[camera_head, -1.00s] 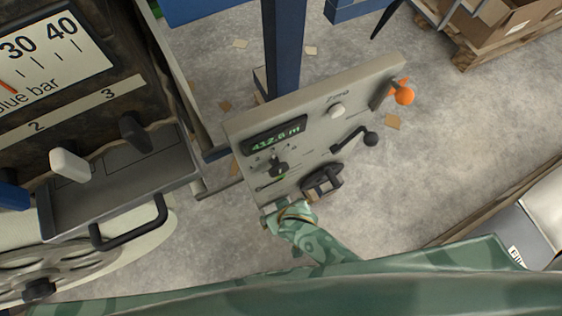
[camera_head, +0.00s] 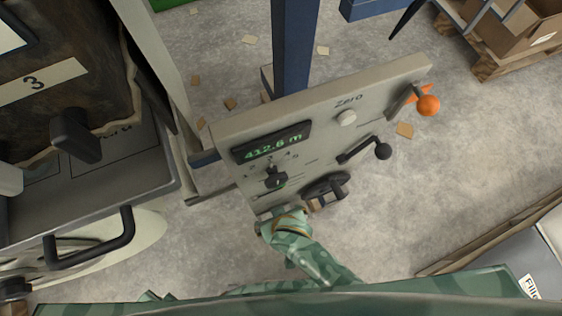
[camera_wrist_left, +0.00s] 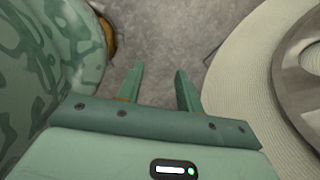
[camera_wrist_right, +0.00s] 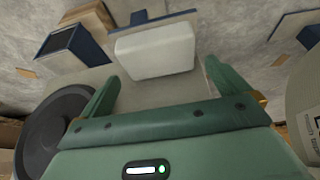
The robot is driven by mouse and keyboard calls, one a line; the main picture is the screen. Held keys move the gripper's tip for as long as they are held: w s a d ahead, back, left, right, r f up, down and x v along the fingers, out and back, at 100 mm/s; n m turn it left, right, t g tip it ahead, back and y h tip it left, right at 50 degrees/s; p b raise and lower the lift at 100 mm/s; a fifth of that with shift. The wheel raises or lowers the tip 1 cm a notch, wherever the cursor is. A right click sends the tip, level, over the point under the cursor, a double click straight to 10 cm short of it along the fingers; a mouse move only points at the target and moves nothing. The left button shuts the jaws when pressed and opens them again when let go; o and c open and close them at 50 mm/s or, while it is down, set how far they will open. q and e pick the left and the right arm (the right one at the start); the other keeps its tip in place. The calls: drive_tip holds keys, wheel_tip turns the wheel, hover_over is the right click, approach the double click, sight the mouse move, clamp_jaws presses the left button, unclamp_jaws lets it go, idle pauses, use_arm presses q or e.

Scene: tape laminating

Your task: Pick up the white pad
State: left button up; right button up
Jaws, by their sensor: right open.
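A pale, rounded rectangular block (camera_wrist_right: 155,50), which looks like the white pad, lies in the right wrist view ahead of my right gripper (camera_wrist_right: 163,82). That gripper is open and its fingers are apart, with nothing visible between them. The block lies beyond the fingertips; I cannot tell the exact gap. My left gripper (camera_wrist_left: 159,70) is open and empty over the floor, beside a large pale ribbed round thing (camera_wrist_left: 245,85). In the head view an arm of mine reaches the lower edge of the control panel, but its fingers are not clear.
The tilted grey panel (camera_head: 225,135) carries a lit display, a white Zero knob and an orange-knobbed lever (camera_head: 428,105). A dark machine with a black handle (camera_head: 95,250) stands at left. A dark disc (camera_wrist_right: 45,130) sits near my right gripper's left finger. Open floor (camera_head: 470,150) lies at right.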

drive_tip(key=shift+b+x, duration=1.15)
drive_tip(key=shift+b, duration=0.05)
drive_tip(key=c, duration=0.9)
use_arm(q)
drive_tip(key=w+d+r+t, duration=0.1)
drive_tip(key=w+d+r, duration=0.1)
drive_tip(key=w, duration=0.3)
drive_tip(key=shift+d+r+t+h, duration=0.3)
drive_tip(key=shift+d+r+h, duration=0.1)
drive_tip(key=shift+d, duration=0.35)
drive_tip(key=shift+f, duration=0.1)
